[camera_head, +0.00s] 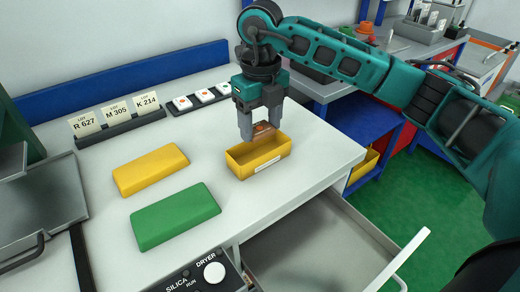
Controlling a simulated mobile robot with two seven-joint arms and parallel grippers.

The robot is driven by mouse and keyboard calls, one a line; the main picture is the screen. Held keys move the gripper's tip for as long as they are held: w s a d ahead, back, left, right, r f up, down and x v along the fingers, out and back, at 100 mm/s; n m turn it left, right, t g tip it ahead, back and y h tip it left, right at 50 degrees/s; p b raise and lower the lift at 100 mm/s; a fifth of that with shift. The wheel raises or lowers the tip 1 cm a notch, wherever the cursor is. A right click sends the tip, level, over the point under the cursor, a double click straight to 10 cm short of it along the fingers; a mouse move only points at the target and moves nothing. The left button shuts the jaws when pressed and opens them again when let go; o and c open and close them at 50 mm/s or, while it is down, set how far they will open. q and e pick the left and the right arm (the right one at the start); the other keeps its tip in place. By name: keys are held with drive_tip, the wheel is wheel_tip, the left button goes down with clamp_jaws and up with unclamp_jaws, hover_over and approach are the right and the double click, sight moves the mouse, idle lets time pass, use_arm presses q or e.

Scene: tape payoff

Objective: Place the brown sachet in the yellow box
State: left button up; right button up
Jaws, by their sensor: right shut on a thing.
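The yellow box (258,168) stands open-topped on the white bench, near its right edge. My right gripper (261,135) points down over the box's rear part. It is shut on a small brown sachet (263,127), which shows between its fingertips. The sachet is at about the height of the box's back rim; I cannot tell whether any of it is below the rim. The box's inside is partly hidden by the gripper. My left gripper is not in view.
A yellow block-like lid (150,169) and a green one (175,216) lie left of the box. An open drawer (318,250) juts out in front; a dryer panel (205,274) sits at the front edge.

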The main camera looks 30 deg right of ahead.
sight(260, 129)
drive_tip(key=shift+f, duration=3.45)
drive_tip(key=shift+f+b, duration=0.15)
drive_tip(key=shift+b, duration=0.2)
drive_tip(key=o, duration=1)
drive_tip(key=shift+o, duration=0.2)
wheel_tip(260, 129, up, 12)
drive_tip(key=shift+r+p, duration=0.2)
drive_tip(key=shift+p, duration=0.4)
